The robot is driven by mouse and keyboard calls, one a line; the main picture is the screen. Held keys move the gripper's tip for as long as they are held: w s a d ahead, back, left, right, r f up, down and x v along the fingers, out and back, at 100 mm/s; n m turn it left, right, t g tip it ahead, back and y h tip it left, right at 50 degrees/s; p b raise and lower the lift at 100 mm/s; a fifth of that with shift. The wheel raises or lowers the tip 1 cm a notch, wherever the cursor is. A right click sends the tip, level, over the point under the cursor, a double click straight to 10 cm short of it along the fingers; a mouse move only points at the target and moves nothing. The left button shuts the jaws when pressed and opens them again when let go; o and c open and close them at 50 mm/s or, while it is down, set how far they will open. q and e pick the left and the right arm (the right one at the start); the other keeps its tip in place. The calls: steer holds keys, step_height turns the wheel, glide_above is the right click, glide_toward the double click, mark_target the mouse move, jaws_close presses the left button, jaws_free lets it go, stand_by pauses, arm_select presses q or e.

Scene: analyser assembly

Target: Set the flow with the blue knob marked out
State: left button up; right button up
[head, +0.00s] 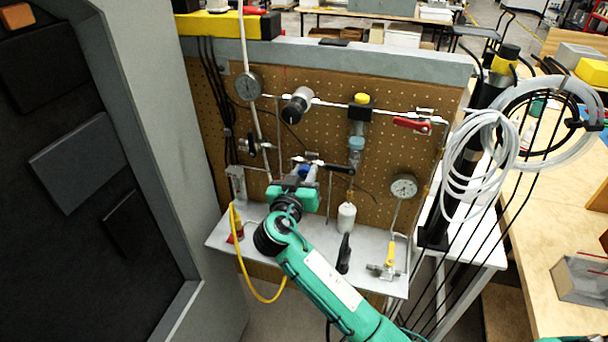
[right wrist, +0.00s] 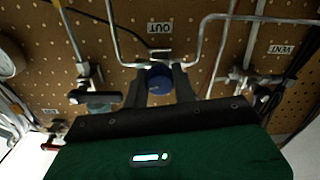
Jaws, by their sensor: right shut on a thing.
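The blue knob (right wrist: 160,78) sits on the pegboard under a label reading OUT, upside down in the right wrist view. My right gripper (right wrist: 159,84) has its two dark fingers on either side of the knob and is shut on it. In the head view the blue knob (head: 304,171) shows as a small blue patch just beyond my right gripper (head: 298,180); the gripper body hides the rest. My left gripper is not in view.
A black-handled valve (right wrist: 95,98) and a valve near the VENT label (right wrist: 240,80) flank the knob. Gauges (head: 404,187), a red-handled valve (head: 411,125) and thin pipes cover the pegboard (head: 385,155). A grey shelf (head: 325,262) runs below. A dark cabinet stands at left.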

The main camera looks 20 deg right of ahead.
steer(key=o, duration=1)
steer(key=shift+a, duration=0.1)
steer(key=shift+s, duration=0.15)
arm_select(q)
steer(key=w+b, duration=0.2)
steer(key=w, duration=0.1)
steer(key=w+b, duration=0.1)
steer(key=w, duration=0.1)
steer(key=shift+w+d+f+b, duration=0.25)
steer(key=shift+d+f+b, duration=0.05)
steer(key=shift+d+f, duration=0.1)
arm_select(e)
steer(key=v, duration=1.3)
steer(key=shift+a, duration=0.2)
steer(key=shift+s, duration=0.15)
